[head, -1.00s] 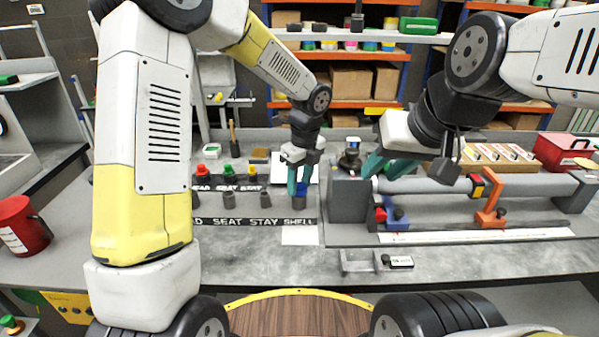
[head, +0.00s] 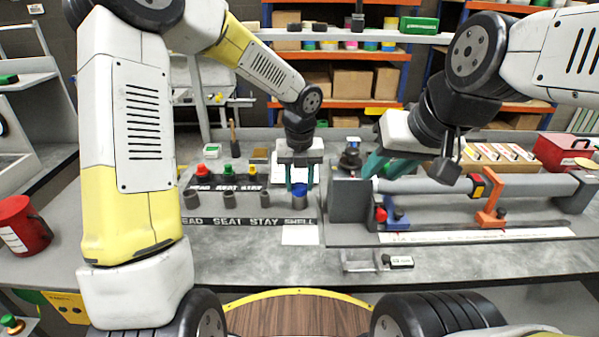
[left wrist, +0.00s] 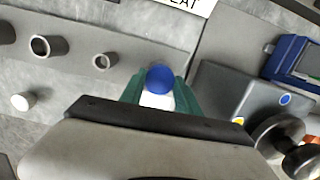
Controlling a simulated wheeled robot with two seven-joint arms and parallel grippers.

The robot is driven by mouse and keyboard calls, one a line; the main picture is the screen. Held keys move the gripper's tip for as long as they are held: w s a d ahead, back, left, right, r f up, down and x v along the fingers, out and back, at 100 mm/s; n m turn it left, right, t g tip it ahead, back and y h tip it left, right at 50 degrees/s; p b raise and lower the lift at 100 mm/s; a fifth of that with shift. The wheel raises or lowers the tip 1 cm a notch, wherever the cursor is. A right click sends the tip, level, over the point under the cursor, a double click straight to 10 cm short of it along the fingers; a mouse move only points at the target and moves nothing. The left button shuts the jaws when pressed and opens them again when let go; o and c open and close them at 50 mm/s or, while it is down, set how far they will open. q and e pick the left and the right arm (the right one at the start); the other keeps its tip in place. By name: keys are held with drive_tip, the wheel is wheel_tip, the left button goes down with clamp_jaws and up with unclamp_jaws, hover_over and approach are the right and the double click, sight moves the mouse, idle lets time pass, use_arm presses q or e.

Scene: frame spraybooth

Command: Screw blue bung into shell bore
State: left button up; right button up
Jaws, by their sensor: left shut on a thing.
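The blue bung (head: 299,189) is upright at the dark grey shell bore (head: 299,203), above the SHELL label. It meets the top of the bore; how deep it sits is hidden. My left gripper (head: 299,178) points down from above and is shut on the bung, one teal finger on each side. In the left wrist view the bung's round blue top (left wrist: 160,78) shows between the fingers. My right gripper (head: 387,165) is by the left end of the long grey tube; its finger gap is unclear.
Other grey bores (head: 228,200) stand in a row to the left. Red, green and yellow bungs (head: 228,170) stand behind them. The grey tube (head: 430,187) lies in its fixture to the right, with a grey block (head: 349,200) near the shell bore. The front bench is mostly clear.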

use_arm(q)
drive_tip(key=m, duration=0.4)
drive_tip(key=shift+m+h, duration=0.3)
drive_tip(key=o, duration=0.9)
drive_tip(key=shift+o, duration=0.2)
